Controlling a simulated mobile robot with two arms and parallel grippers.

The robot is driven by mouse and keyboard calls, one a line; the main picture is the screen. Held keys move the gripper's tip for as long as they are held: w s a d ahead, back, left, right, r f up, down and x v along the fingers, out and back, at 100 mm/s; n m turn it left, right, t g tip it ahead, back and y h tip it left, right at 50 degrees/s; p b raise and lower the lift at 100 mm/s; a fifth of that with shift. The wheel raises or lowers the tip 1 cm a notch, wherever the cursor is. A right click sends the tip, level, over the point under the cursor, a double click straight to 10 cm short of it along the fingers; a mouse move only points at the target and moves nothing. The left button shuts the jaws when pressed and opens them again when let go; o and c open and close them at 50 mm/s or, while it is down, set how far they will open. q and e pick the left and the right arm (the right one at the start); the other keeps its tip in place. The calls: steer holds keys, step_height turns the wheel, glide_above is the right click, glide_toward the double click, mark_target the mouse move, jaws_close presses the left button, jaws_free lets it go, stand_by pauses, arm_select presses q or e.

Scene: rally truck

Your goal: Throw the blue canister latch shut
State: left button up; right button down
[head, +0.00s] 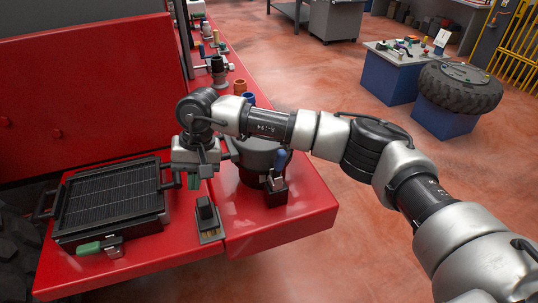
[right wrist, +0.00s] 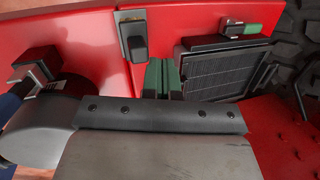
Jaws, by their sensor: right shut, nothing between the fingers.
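The blue latch handle (head: 281,160) stands up from a metal and black bracket (head: 274,193) beside the dark round canister (head: 258,165) on the red truck bed. In the right wrist view the bracket (right wrist: 35,67) is at the upper left, and a blue part (right wrist: 14,99) shows at the left edge. My right gripper (head: 193,181) is shut and empty, pointing down left of the canister, apart from the latch. Its green-padded fingers (right wrist: 162,80) are together in the wrist view. My right arm hides part of the canister. My left gripper is out of view.
A black filter box (head: 110,200) with a green-handled latch (head: 90,247) sits on the left of the bed. A black lever on a metal plate (head: 208,218) lies between box and canister. Orange and blue cups (head: 249,99) stand behind the arm. The bed's front right corner is clear.

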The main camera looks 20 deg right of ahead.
steer(key=w+d+r+n+t+h, duration=0.1)
steer(key=w+d+r+h, duration=0.2)
steer(key=d, duration=0.3)
steer(key=w+d+r+t+h, duration=0.1)
steer(key=w+d+r+h, duration=0.25)
steer(key=d, duration=0.25)
steer(key=p, duration=0.4)
glide_toward(275, 166)
step_height(275, 166, down, 4)
steer(key=a, duration=0.3)
steer(key=d, duration=0.1)
steer(key=d+p, duration=0.1)
steer(key=d, duration=0.1)
steer(key=d+f+p, duration=0.1)
steer(key=shift+w+d+f, duration=0.15)
steer(key=shift+w, duration=0.15)
steer(key=shift+f, duration=0.1)
